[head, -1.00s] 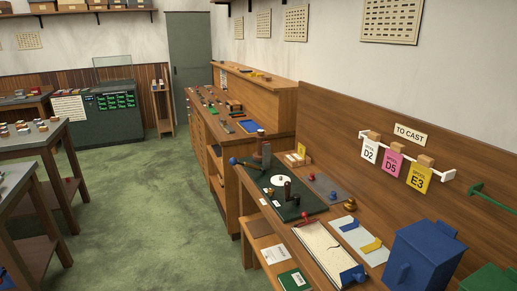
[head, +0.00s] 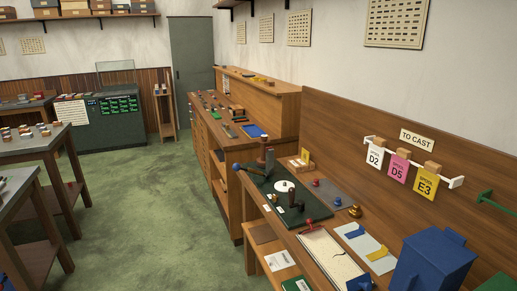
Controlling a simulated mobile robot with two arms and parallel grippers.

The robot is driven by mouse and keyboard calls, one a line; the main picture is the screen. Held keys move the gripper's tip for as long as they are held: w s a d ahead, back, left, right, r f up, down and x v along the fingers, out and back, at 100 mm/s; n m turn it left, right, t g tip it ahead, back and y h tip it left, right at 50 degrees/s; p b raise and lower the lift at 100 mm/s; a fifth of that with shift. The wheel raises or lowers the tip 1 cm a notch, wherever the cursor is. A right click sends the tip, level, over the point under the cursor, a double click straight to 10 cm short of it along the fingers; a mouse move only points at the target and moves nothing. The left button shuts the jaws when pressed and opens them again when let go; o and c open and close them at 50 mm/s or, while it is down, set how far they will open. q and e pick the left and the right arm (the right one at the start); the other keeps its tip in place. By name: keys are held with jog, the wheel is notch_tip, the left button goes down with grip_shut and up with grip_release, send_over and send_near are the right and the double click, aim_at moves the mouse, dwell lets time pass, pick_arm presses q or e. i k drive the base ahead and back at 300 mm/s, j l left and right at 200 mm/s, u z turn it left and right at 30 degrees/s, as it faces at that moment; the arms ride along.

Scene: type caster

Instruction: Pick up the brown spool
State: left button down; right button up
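I cannot tell for certain which thing is the brown spool. A dark brown upright cylinder (head: 269,160) stands at the far end of the green board (head: 266,188) on the near bench. A second dark upright piece (head: 297,198) stands nearer on that board. A small brown-gold knobbed piece (head: 355,210) stands by the bench's back edge. Neither of my grippers is in view.
The near wooden bench runs along the right wall, with a cream sheet (head: 326,254) and blue bin (head: 428,265). Tags D2, D5 and E3 hang on a white rail (head: 456,183) above. Green floor (head: 165,210) is clear between this bench and the left tables.

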aim_at(261, 160)
jog(key=i+j+u, duration=0.4)
jog(key=i, duration=0.45)
jog(key=i+u, duration=0.4)
jog(key=i, duration=0.45)
